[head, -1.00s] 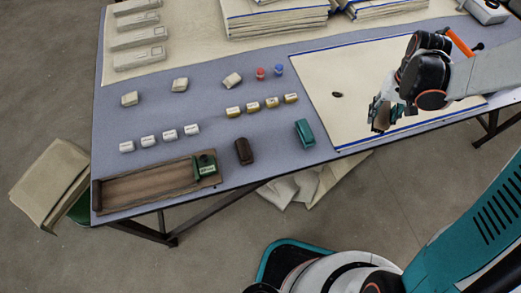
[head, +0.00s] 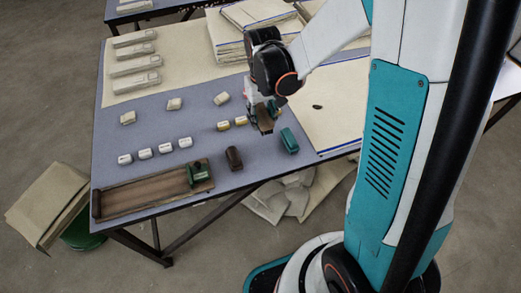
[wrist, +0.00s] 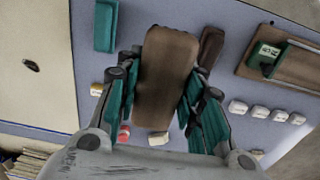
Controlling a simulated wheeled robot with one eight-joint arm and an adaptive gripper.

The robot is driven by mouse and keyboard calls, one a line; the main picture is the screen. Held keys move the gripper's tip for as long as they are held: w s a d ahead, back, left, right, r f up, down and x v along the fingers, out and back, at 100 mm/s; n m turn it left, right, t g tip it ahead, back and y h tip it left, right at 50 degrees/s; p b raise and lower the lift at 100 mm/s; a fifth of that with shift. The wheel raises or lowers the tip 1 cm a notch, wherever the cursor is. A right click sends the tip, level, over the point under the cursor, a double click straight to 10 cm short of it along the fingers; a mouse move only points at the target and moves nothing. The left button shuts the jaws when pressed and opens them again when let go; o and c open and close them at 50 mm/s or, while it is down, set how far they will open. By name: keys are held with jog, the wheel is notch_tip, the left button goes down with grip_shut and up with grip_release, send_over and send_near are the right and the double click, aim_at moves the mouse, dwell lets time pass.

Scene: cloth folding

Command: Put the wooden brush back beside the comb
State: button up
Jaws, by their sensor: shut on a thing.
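The wooden brush (wrist: 166,70) is a brown block with rounded ends, held between the teal fingers of my gripper (wrist: 162,100) in the wrist view. In the head view my gripper (head: 262,108) holds the brush (head: 265,122) above the blue-grey table, just left of the cream sheet. A teal block (head: 289,141) lies to the right and nearer the front edge; a dark brown block (head: 234,158) lies to the left. I cannot tell which thing is the comb. The brush's underside is hidden.
Small yellow-labelled blocks (head: 224,126) lie close to my gripper, partly hidden by it. White blocks (head: 145,153) stand in a row further left. A wooden tray (head: 140,195) with a green item (head: 198,172) sits at the front left. The table between the two front blocks is clear.

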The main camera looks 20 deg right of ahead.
aim_at(262, 152)
notch_tip(262, 152, down, 16)
jog(key=b, duration=0.5)
jog(key=shift+b, duration=0.4)
jog(key=shift+f, duration=0.1)
jog(key=o, duration=1)
notch_tip(262, 152, up, 12)
jog(key=p, duration=0.5)
jog(key=s+r+t, duration=0.1)
jog(key=r, duration=0.3)
jog(key=s+r+t, duration=0.1)
jog(key=s+r, duration=0.1)
jog(key=r, duration=0.2)
jog(key=s+r+t, duration=0.1)
jog(key=s+r, duration=0.1)
jog(key=r, duration=0.2)
jog(key=shift+r, duration=0.25)
jog(key=s+r+t, duration=0.4)
jog(key=s+r, duration=0.3)
jog(key=s, duration=0.3)
jog(key=shift+r, duration=0.3)
